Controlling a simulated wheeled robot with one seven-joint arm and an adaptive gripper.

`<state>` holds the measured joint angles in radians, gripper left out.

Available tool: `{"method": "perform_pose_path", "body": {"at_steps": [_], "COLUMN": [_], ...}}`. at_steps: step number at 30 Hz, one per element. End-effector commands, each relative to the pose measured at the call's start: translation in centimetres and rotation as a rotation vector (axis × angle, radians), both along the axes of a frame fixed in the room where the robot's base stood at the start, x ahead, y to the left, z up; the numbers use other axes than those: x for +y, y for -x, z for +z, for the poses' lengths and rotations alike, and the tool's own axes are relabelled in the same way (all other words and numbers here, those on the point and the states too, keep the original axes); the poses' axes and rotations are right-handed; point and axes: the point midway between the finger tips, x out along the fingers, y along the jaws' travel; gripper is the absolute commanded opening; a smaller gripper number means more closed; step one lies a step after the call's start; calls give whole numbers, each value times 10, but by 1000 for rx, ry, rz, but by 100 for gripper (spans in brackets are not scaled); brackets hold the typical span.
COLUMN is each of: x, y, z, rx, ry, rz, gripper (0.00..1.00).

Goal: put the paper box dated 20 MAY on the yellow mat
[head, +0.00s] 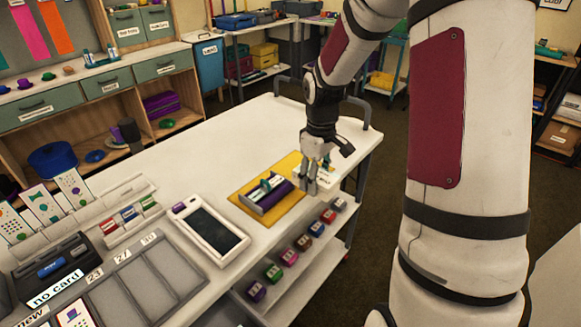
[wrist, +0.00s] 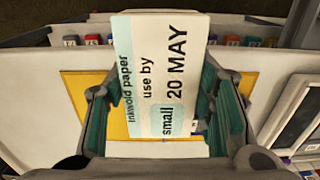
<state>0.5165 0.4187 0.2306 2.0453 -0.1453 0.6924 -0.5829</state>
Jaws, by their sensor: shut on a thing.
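The white paper box (wrist: 170,75) reads "Inkwold paper, use by 20 MAY, small" on its label in the wrist view. My gripper (wrist: 160,105) is shut on it, with a teal-padded finger on each side. In the head view my gripper (head: 314,184) holds the box (head: 327,179) near the table's right edge, beside the right end of the yellow mat (head: 287,164). The mat also shows behind the box in the wrist view (wrist: 75,88). The gap between box and tabletop is hard to tell.
A tablet (head: 210,230) lies left of the mat. Grey trays (head: 130,285) stand at left. The tabletop behind the mat is clear.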

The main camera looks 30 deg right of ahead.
Motion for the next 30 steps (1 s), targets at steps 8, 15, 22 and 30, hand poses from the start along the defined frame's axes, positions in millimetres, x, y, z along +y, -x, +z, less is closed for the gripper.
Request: {"method": "perform_pose_path", "body": {"at_steps": [8, 15, 22, 30], "x": [-16, -28, -32, -32], "y": [-69, -117, -132, -132], "z": [-8, -12, -14, -43], "rx": [-2, -2, 0, 2], "ry": [-1, 0, 0, 0], "rz": [0, 0, 0, 0], "gripper": [40, 40, 40, 40]}}
